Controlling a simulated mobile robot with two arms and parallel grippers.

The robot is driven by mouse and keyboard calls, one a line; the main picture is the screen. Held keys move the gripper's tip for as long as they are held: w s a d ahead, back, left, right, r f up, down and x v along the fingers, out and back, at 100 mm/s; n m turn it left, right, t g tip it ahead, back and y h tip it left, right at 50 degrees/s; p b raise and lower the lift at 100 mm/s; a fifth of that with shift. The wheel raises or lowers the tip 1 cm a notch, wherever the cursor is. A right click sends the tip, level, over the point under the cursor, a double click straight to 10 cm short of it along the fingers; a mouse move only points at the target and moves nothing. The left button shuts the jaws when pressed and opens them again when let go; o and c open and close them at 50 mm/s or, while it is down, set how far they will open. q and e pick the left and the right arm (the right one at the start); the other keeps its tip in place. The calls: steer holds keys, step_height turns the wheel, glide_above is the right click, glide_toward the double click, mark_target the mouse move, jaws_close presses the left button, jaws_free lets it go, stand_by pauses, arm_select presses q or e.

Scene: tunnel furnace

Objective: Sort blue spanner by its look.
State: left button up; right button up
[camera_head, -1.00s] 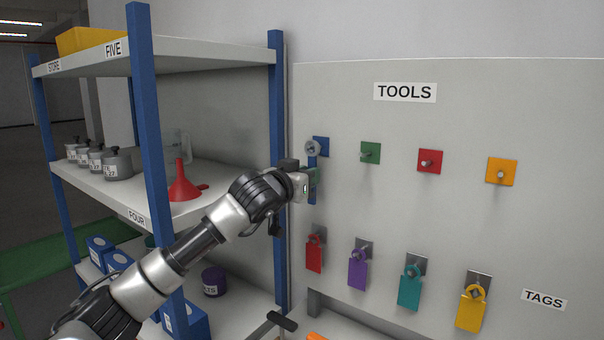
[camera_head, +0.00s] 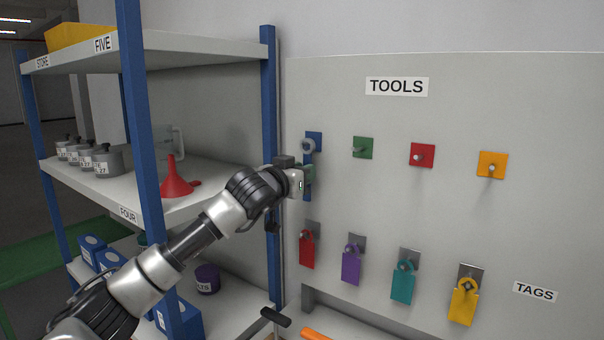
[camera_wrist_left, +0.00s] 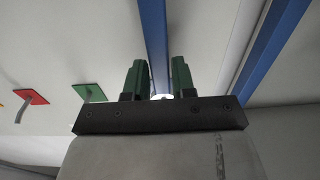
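The blue spanner (camera_head: 307,158) is upright at the blue square peg plate (camera_head: 315,136) on the tools board (camera_head: 450,220). Its ring end is at the top and overlaps the lower left of the plate. I cannot tell whether the ring is around the peg. My left gripper (camera_head: 307,175) is shut on the spanner's handle below the ring. In the left wrist view the blue handle (camera_wrist_left: 153,35) runs between the green fingers (camera_wrist_left: 158,80). My right gripper is not in view.
Green (camera_head: 363,147), red (camera_head: 422,155) and orange (camera_head: 491,165) peg plates continue the row. Coloured tags hang below, including a red tag (camera_head: 307,250). A rack post (camera_head: 269,100) stands close left of my gripper.

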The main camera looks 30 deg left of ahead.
arm_select(q)
steer(key=o, duration=0.4)
steer(key=shift+o, duration=0.2)
steer(key=s+a+b, duration=0.1)
steer(key=s+b, duration=0.3)
steer(key=s, duration=0.7)
steer(key=shift+a, duration=0.25)
steer(key=shift+w, duration=0.1)
